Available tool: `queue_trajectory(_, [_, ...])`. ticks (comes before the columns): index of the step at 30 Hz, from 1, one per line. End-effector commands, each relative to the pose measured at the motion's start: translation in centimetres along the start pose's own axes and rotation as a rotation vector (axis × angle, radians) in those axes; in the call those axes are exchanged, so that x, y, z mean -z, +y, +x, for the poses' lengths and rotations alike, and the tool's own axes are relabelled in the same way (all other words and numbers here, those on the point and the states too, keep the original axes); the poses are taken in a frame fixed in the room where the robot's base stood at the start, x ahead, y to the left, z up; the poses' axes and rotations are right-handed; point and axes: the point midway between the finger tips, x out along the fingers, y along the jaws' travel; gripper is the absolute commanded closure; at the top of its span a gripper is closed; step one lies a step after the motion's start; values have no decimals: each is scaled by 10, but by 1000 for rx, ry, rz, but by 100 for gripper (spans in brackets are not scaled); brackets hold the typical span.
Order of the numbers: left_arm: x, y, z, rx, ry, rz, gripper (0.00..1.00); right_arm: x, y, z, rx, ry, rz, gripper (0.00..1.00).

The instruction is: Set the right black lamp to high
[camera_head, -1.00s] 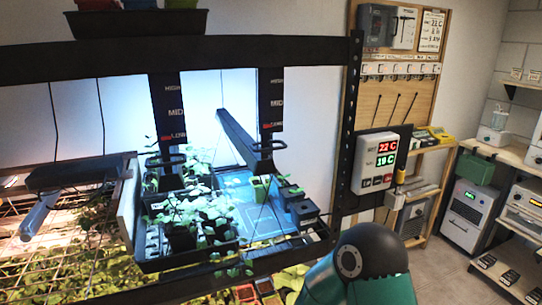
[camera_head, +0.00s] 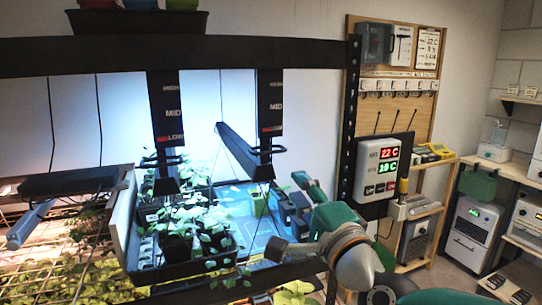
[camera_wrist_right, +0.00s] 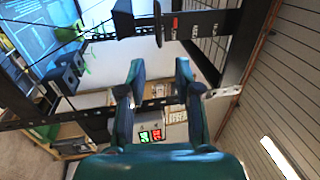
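The right black lamp (camera_head: 238,146) is a long dark bar running from the back toward its upright black post (camera_head: 270,95). The post is marked HIGH, MID and LOW from top to bottom; its red marker sits low, near LOW. A black handle (camera_head: 266,150) sticks out below the marker. In the wrist view the marked post (camera_wrist_right: 205,30) lies beyond the fingertips, its red marker toward the left end. My right gripper (camera_head: 286,213) is open and empty, below and right of the handle, apart from it. It also shows open in the wrist view (camera_wrist_right: 160,68). My left gripper is out of view.
A second marked post (camera_head: 166,110) with its own handle stands to the left. Seedlings in a black tray (camera_head: 190,270) sit below. A black rack upright (camera_head: 347,130) and a control box with red and green displays (camera_head: 377,168) stand right of my gripper.

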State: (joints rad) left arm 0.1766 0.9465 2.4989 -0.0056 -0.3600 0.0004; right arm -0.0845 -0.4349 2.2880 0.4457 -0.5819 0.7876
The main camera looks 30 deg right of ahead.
Motion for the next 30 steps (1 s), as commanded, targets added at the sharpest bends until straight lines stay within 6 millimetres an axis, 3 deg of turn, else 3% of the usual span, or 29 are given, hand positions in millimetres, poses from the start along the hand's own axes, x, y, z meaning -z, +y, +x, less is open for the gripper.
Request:
queue_trajectory(18, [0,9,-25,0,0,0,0,0,0,125,-5,-1,-5,67])
queue_trajectory(24, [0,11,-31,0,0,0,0,1,1,147,-4,0,-5,67])
queue_trajectory(30, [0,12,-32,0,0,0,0,1,2,153,-3,0,-5,67])
